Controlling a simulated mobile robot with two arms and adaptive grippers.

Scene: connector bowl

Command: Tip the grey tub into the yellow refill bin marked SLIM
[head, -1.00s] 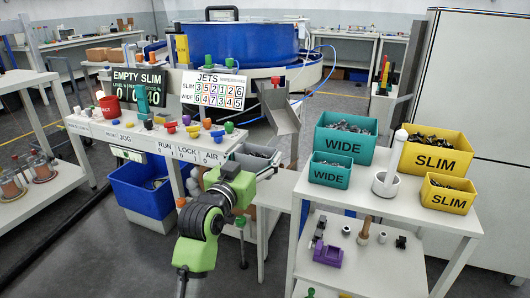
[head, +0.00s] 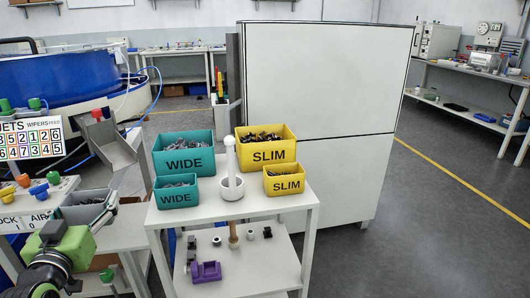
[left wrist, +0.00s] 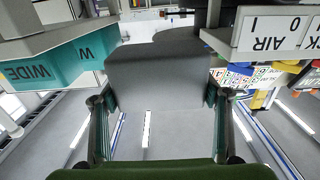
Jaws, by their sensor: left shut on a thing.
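The grey tub (head: 84,213) is at the left in the head view, between the control console and the bin shelf, with dark contents showing inside. My left gripper (head: 106,207) is shut on the tub at its right side. In the left wrist view the tub (left wrist: 155,75) lies between the two fingers of the gripper (left wrist: 157,98). Whether the tub rests on a surface or hangs free is hard to tell. Two yellow bins marked SLIM, a large one (head: 254,154) and a small one (head: 285,184), stand on the shelf's right side, both holding dark parts. My right gripper is out of view.
A large teal WIDE bin (head: 185,162) and a small one (head: 176,196) stand left of the yellow bins. A grey chute (head: 112,145) rises behind the tub. A tall white cabinet (head: 325,100) stands behind the shelf.

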